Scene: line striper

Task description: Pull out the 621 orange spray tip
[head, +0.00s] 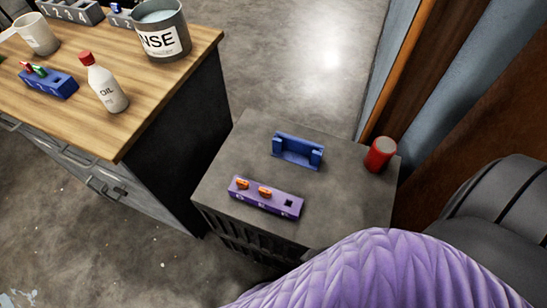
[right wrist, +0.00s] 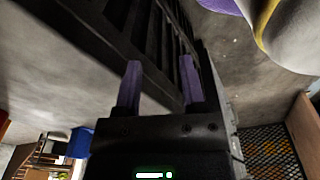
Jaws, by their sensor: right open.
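Two small orange spray tips stand in a purple holder block (head: 272,201) on the dark grey cabinet: the left tip (head: 242,184) and the right tip (head: 265,191). A square hole at the holder's right end is empty. The white markings on its front are too small to read, so I cannot tell which tip is 621. My right gripper (right wrist: 160,85) shows only in the right wrist view, open and empty, its fingers apart in front of a dark slatted surface. It is not in the head view, and neither tip shows in the wrist view. My left gripper is not in view.
A blue bracket (head: 298,151) and a red can (head: 380,154) stand on the cabinet top (head: 225,170) behind the holder. A wooden workbench (head: 120,137) at left carries an oil bottle (head: 105,88), a bucket (head: 160,40), a mug (head: 36,35) and a blue holder (head: 48,84).

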